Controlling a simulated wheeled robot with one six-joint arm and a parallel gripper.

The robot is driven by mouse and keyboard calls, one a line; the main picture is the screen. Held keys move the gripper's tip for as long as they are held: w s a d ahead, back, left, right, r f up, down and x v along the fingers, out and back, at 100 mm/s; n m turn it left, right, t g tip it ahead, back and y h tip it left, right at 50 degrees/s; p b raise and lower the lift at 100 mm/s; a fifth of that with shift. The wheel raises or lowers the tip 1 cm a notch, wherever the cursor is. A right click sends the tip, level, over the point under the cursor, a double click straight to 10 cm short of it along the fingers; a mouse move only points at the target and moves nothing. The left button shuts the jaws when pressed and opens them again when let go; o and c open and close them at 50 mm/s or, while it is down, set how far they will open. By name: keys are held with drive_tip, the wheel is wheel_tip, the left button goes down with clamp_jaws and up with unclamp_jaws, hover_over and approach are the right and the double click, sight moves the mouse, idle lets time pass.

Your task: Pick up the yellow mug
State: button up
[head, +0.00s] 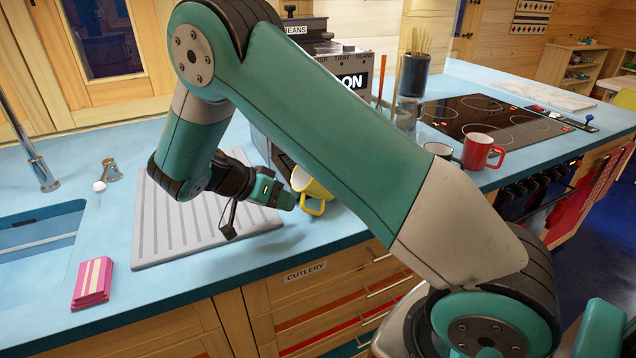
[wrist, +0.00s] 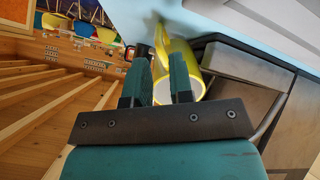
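The yellow mug (head: 318,189) is at the front edge of the blue counter, just right of the grooved drainboard. It looks tilted, with its open end towards my gripper and its handle low at the front. My gripper (head: 287,200) is right at the mug, low over the counter. In the wrist view, my gripper's two fingers (wrist: 161,75) overlap the mug (wrist: 184,60). Yellow shows between them and to the right of the right finger. I cannot tell whether they press on it, or whether the mug touches the counter.
A grey drainboard (head: 160,225) lies under my wrist, left of the mug. A pink sponge-like block (head: 93,283) and sink (head: 40,240) are further left. A coffee machine (head: 345,75) stands behind.

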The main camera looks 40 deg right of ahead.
sight(303, 207)
drive_tip(key=shift+p+x, duration=0.9)
drive_tip(key=shift+x, duration=2.15)
drive_tip(key=shift+r, duration=0.1)
clamp_jaws()
